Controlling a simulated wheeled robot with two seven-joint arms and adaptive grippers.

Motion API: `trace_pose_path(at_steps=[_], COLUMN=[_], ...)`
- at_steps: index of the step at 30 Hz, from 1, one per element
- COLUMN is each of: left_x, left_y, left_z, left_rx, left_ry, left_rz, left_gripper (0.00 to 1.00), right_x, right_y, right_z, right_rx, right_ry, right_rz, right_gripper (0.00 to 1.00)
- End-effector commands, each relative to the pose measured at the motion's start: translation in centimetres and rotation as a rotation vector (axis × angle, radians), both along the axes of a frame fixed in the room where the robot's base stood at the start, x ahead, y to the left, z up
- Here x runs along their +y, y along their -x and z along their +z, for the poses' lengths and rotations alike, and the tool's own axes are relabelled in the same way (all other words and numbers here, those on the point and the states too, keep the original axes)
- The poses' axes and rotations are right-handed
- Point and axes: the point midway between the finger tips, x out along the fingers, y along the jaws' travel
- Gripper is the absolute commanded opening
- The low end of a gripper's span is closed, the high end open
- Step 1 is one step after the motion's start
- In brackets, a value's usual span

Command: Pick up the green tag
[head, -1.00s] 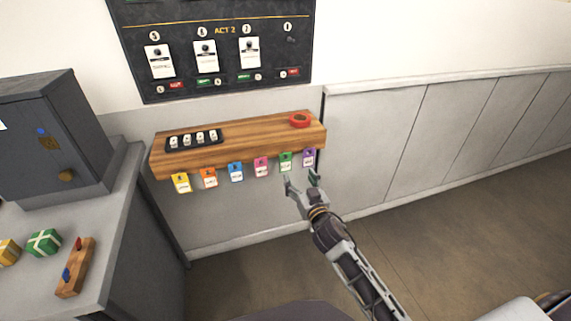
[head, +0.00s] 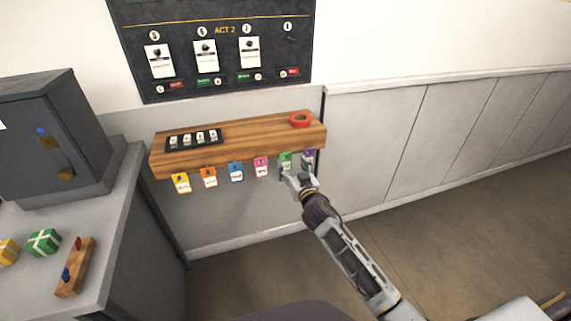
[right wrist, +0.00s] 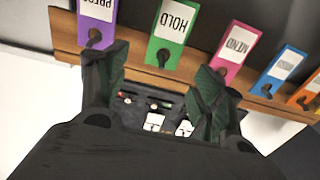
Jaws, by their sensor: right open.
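The green tag (head: 285,160) hangs from the front edge of the wooden shelf (head: 240,146), between the pink tag (head: 261,166) and the purple tag (head: 309,156). In the right wrist view the green tag (right wrist: 172,32) shows its white label upside down, with a dark peg at its end. My right gripper (head: 299,174) is open just below the green and purple tags. In the right wrist view its fingers (right wrist: 153,82) stand apart, one near the purple tag and one near the pink, with the green tag beyond the gap. No contact shows. My left gripper is out of view.
Yellow (head: 181,183), orange (head: 208,178) and blue (head: 236,172) tags hang further left. A black tray (head: 194,141) and a red ring (head: 300,119) lie on the shelf. A grey counter (head: 110,215) stands at left. The floor at right is clear.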

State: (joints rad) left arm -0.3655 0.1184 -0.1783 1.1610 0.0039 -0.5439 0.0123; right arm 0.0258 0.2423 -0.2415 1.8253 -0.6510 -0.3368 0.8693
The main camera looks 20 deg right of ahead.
Motion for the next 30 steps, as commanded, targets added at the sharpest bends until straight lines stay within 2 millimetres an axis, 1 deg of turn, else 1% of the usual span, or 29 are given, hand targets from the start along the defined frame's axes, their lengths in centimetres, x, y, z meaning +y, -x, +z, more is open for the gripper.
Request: trace_pose_path(at_steps=[4, 20, 30], left_x=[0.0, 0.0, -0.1], left_y=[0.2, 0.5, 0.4], left_z=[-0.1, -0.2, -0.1], left_rx=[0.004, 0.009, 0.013], left_ry=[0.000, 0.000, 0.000], left_rz=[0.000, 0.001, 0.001], left_gripper=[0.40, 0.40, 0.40], right_x=[0.0, 0.0, 0.3], right_y=[-0.6, -1.0, -3.1], right_z=[0.1, 0.0, 0.0], right_rx=[-0.001, 0.000, 0.000], right_ry=[0.000, 0.000, 0.001], right_rz=[0.000, -0.001, 0.000], right_gripper=[0.68, 0.68, 0.68])
